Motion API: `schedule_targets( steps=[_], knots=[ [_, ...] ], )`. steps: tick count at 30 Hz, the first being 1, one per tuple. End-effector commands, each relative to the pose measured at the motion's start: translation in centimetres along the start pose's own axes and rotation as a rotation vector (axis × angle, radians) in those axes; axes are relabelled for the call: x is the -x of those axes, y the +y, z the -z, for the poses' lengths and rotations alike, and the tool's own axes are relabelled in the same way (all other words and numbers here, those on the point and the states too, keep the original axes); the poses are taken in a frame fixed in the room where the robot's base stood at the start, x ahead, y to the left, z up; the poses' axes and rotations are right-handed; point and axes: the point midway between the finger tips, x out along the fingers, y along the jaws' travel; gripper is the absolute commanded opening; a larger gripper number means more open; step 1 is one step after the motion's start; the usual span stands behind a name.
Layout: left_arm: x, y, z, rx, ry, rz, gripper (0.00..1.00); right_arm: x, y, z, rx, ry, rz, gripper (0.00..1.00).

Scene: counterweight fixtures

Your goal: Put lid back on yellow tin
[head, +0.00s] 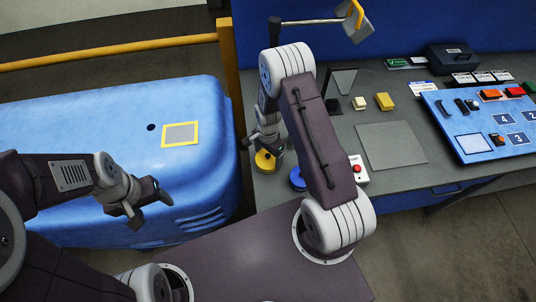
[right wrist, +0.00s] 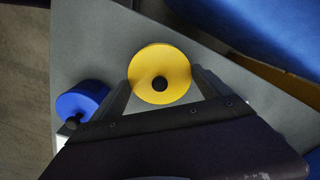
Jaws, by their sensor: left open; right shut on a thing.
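A round yellow lid with a black knob (right wrist: 175,66) lies between the fingers of my right gripper (right wrist: 164,92) in the right wrist view. The fingers are shut on its sides. In the head view the yellow piece (head: 265,161) shows below my right gripper (head: 266,146), at the left end of the grey bench. I cannot tell whether the tin body is under the lid. My left gripper (head: 147,203) is open and empty, in front of the blue rounded housing (head: 75,120).
A blue tin (head: 297,179) stands close to the right of the yellow piece; it also shows in the right wrist view (right wrist: 80,100).

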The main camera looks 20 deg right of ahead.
Motion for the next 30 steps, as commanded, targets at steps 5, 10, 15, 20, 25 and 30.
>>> schedule_targets(
  steps=[5, 10, 15, 20, 25, 30],
  knots=[
    [-0.08, 0.0, -0.01, 0.0, 0.0, 0.0, 0.67, -0.07, 0.01, 0.02, 0.0, 0.0, 0.0, 0.5],
    [-0.05, 0.0, -0.01, 0.0, 0.0, 0.0, 0.67, -0.03, 0.01, 0.02, 0.0, 0.0, 0.0, 0.5],
    [-0.05, 0.0, -0.01, 0.0, 0.0, 0.0, 0.67, -0.03, 0.01, 0.02, 0.0, 0.0, 0.0, 0.99],
    [-0.05, 0.0, -0.01, 0.0, 0.0, 0.0, 0.67, -0.03, 0.01, 0.02, 0.0, 0.0, 0.0, 1.0],
    [-0.05, 0.0, -0.01, 0.0, 0.0, 0.0, 0.67, -0.04, 0.02, 0.02, 0.0, 0.0, 0.0, 1.0],
    [0.43, 0.01, 0.04, 0.0, 0.0, 0.0, 0.67, 0.54, 0.01, 0.02, 0.0, 0.0, 0.0, 1.0]
  ],
)
